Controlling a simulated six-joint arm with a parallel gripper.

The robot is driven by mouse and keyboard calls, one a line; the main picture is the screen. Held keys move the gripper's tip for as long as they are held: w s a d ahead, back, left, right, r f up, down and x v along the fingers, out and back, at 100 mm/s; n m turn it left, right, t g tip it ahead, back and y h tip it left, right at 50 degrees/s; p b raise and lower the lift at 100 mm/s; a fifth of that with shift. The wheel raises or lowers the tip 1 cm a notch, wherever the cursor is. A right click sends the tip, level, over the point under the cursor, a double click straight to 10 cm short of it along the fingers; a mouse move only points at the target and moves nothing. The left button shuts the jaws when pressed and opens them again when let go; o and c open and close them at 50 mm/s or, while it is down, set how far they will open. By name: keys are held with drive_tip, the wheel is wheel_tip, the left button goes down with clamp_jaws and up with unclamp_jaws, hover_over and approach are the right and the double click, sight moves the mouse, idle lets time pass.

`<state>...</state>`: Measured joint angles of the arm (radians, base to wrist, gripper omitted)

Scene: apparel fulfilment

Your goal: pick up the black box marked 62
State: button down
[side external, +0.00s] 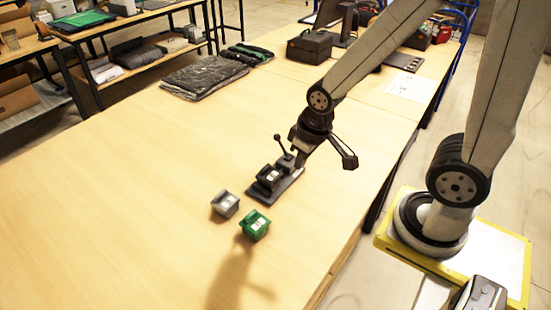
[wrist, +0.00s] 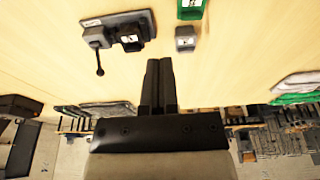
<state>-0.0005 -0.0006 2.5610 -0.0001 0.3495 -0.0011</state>
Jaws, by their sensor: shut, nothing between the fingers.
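A small black box (side external: 268,177) with a white label sits on a dark base plate (side external: 289,186) on the table, beside a lever with a ball knob (side external: 278,138). The box (wrist: 130,41) also shows at the upper left in the wrist view; I cannot read its number. My gripper (side external: 299,163) is above the table near the lever end of the plate in the side view. Its fingers (wrist: 159,62) are together and empty in the wrist view, apart from the black box.
A grey box (side external: 226,204) and a green box (side external: 255,226) stand left of and in front of the plate. Dark folded garments in clear bags (side external: 204,77) lie farther back. A dark case (side external: 309,47) stands at the back. The table's left part is clear.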

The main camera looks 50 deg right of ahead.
idle(0.4)
unclamp_jaws()
